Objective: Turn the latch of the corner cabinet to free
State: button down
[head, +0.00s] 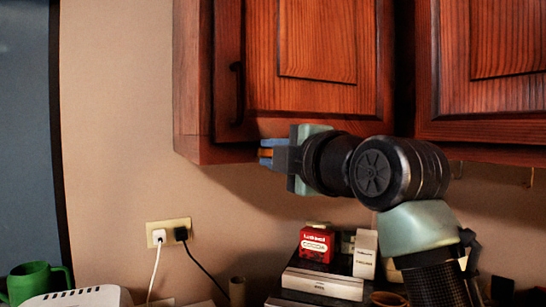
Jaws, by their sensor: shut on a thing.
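The corner cabinet (316,95) is a reddish wood wall cabinet with a panelled door that looks closed. A dark vertical handle (237,93) is on the left side of its door. My gripper (266,153) is at the cabinet's lower edge, pointing left. Its blue fingers are shut on a small orange-brown piece (265,153), which appears to be the latch. Most of that piece is hidden by the fingers, so its turn cannot be told.
A second cabinet (490,75) hangs at the right. Below are a red cocoa box (317,244), a white box (365,254), a green mug (38,280) and a wall outlet (168,232) with two plugs. The wall left of my gripper is clear.

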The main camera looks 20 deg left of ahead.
jog(key=shift+f+n, duration=0.2)
jog(key=shift+n, duration=0.3)
jog(key=c, duration=0.8)
grip_release()
jog(key=b+v, duration=0.4)
jog(key=v, duration=0.9)
